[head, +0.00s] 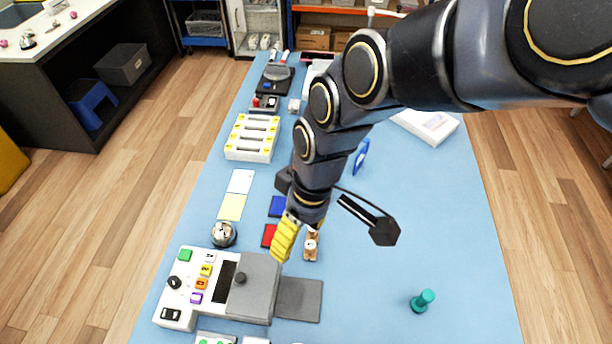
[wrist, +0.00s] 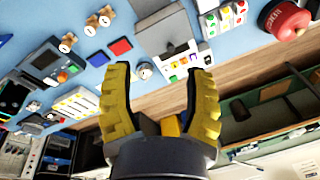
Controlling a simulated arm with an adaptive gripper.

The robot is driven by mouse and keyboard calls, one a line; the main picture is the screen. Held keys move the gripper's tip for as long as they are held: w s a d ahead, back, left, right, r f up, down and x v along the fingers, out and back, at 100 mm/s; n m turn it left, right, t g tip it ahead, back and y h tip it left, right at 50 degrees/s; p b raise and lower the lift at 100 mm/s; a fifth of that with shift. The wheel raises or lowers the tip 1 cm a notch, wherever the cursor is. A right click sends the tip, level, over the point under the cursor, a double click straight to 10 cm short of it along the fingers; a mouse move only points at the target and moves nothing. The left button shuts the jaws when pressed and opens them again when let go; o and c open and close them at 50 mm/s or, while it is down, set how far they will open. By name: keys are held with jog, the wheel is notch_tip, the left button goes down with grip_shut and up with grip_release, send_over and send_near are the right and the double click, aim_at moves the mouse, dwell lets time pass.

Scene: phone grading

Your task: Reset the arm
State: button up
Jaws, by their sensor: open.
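My gripper (head: 285,238) is above the blue table, between the red square and the panel with coloured buttons. In the wrist view its two yellow fingers (wrist: 160,75) stand wide apart with nothing held between them. In the head view the fingers overlap, and my arm comes in from the upper right, hiding part of the table's middle. No phone can be made out for certain in either view.
The button panel (head: 190,288) with a grey plate stands at the front left. A metal bell (head: 223,234), a red square (head: 269,235), a blue square (head: 278,206) and wooden pieces (head: 311,246) lie near my gripper. A teal object (head: 423,300) stands front right, with clear table around it.

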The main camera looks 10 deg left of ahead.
dwell(0.3)
jog(key=s+d+r+m+h, duration=0.1)
jog(key=s+d+r+m, duration=0.3)
jog(key=s+d+m, duration=0.7)
jog(key=d, duration=0.3)
jog(key=shift+s+d+m+g+h, duration=0.2)
jog(key=shift+d+m+g+h, duration=0.1)
jog(key=shift+g+h, duration=0.1)
